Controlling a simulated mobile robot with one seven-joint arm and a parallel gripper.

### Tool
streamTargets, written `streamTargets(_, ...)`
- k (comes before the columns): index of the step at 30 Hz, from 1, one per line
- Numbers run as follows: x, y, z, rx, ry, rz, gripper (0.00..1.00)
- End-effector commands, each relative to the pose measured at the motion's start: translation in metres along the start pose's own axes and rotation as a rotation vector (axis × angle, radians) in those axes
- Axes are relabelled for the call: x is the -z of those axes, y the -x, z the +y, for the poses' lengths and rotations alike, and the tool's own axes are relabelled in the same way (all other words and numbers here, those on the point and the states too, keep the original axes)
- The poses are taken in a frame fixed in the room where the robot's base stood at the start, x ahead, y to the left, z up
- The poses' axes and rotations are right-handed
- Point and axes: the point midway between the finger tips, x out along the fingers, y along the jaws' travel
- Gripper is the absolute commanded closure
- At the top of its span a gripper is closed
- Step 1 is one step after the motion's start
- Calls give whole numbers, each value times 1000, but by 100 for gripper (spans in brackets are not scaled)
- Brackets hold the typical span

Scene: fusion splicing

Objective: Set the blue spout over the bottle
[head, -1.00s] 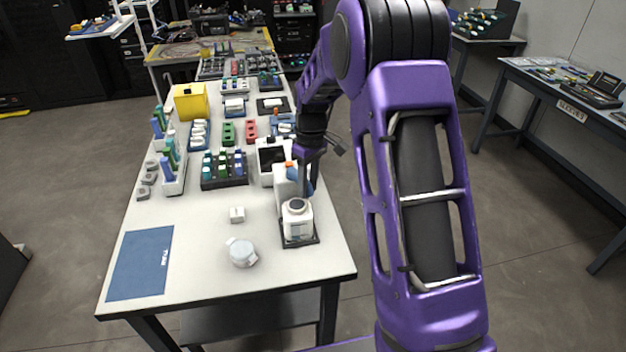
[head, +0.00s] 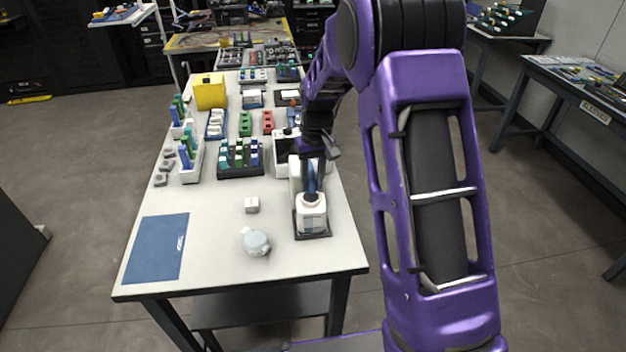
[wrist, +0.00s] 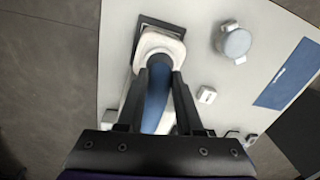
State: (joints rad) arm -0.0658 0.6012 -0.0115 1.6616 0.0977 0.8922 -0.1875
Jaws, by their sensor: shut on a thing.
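The white bottle (head: 312,215) stands upright on a dark square tray (head: 326,234) near the table's front right. It also shows in the wrist view (wrist: 176,48). My gripper (head: 312,172) is shut on the blue spout (wrist: 157,92), which lies between its two fingers (wrist: 163,76). In the head view the spout (head: 311,178) is directly above the bottle's neck. Its lower end overlaps the bottle's mouth in both views. The contact is partly hidden, so I cannot tell whether it touches or is seated.
A white box-like device (head: 286,150) stands close behind the bottle. A round pale container (head: 256,242) and a small white block (head: 252,204) lie left of it. A blue mat (head: 156,248) covers the front left corner. Racks (head: 240,160) fill the table further back.

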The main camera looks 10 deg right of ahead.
Motion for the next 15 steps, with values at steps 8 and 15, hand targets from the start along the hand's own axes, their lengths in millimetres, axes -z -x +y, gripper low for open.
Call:
streamTargets(8, 2, 1, -1, 0, 2, 7, 100)
streamTargets(15, 1, 1, 0, 0, 2, 4, 37)
